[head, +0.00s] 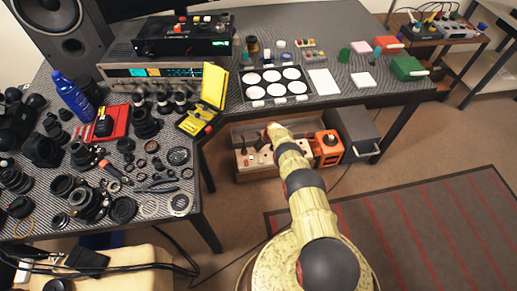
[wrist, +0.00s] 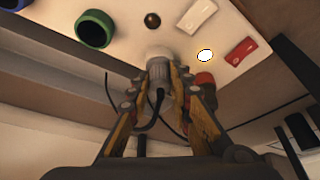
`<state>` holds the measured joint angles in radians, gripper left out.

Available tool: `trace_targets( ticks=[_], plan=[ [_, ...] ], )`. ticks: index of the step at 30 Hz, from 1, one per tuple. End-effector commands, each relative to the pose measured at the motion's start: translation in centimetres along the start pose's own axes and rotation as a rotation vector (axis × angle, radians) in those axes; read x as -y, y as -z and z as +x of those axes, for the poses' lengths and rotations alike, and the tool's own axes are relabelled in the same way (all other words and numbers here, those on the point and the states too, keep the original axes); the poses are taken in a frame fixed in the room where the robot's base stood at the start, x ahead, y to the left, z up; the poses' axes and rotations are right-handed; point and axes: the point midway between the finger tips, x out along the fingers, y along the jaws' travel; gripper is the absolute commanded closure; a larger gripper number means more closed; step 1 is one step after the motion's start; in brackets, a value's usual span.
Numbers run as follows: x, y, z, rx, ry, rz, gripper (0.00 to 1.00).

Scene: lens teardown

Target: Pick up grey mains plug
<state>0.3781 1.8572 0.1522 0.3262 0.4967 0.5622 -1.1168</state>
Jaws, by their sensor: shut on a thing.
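The grey mains plug (wrist: 158,69) is between the fingers of my gripper (wrist: 160,84) in the wrist view, with a dark cable curving down from it. My gripper is shut on it. The plug's far end meets or overlaps the pale panel (wrist: 122,12); I cannot tell whether it is seated in the panel or apart from it. In the head view my arm reaches to the low beige unit (head: 243,163) under the desk, and the plug cannot be made out there.
The panel carries a green ring (wrist: 94,29), a dark round knob (wrist: 152,20), a white switch (wrist: 196,16) and a red switch (wrist: 241,51). A reddish part (wrist: 204,80) is close behind the right finger. An orange box (head: 327,148) and a grey box (head: 357,133) stand right of the unit.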

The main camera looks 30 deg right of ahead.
Motion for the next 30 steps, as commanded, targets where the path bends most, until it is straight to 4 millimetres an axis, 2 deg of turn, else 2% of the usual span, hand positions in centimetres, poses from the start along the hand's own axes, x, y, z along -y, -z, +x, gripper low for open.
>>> trace_targets(
  ticks=[8,20,30],
  plan=[
    [0.0,0.0,0.0,0.0,0.0,0.0,1.0],
    [0.0,0.1,-0.1,0.0,-0.001,0.0,1.0],
    [0.1,2.1,-1.7,-0.002,-0.001,-0.001,1.0]
  ],
)
